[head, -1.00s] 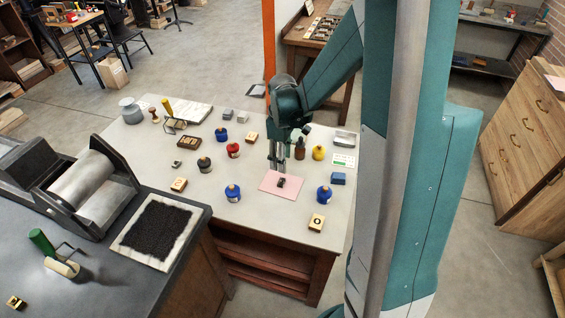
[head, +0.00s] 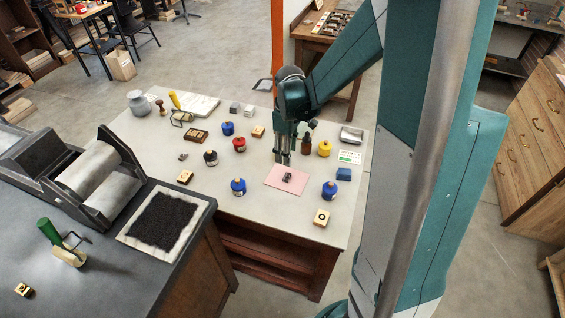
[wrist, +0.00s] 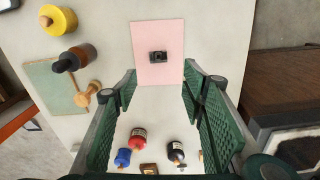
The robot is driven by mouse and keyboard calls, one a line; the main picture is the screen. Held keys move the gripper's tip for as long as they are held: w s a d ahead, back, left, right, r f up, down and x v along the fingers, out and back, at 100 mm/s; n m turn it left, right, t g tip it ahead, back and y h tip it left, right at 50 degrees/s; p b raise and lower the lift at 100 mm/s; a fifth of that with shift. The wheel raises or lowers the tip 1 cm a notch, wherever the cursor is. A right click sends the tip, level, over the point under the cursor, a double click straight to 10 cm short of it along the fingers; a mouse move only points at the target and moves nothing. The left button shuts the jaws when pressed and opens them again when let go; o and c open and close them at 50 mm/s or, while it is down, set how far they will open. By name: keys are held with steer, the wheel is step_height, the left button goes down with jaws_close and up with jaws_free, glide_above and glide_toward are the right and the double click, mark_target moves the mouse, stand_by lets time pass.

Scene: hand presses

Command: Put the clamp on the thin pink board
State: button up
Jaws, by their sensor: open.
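The thin pink board (head: 299,186) lies flat on the pale table, and it also shows in the wrist view (wrist: 158,30). A small dark clamp (head: 288,177) rests on the board near its middle; in the wrist view the clamp (wrist: 158,57) has pink on all sides of it. My gripper (head: 281,160) is above the table at the board's back edge. In the wrist view its two green pads (wrist: 158,95) are wide apart with nothing between them, and the clamp lies beyond the fingertips.
Blue-capped bottles (head: 329,190) and (head: 238,187) stand on either side of the board. A brown bottle (head: 306,145) and a yellow one (head: 324,148) stand close to my gripper. A wooden letter block (head: 321,217) lies in front. Bare table lies just left of the board.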

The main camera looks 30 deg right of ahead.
steer(key=s+a+r+m+t, duration=0.2)
steer(key=s+a+r, duration=0.2)
steer(key=r, duration=0.3)
steer(key=s+a+r+m+t, duration=0.1)
steer(key=s+a+r, duration=0.2)
steer(key=s+r, duration=0.3)
steer(key=s+a+r+m+t, duration=0.2)
steer(key=s+a+r, duration=0.1)
steer(key=s, duration=0.2)
steer(key=s+a+r+m+t, duration=0.2)
steer(key=s+a+r, duration=0.1)
steer(key=s, duration=0.3)
steer(key=shift+r, duration=0.3)
steer(key=shift+o, duration=0.3)
stand_by(2.1)
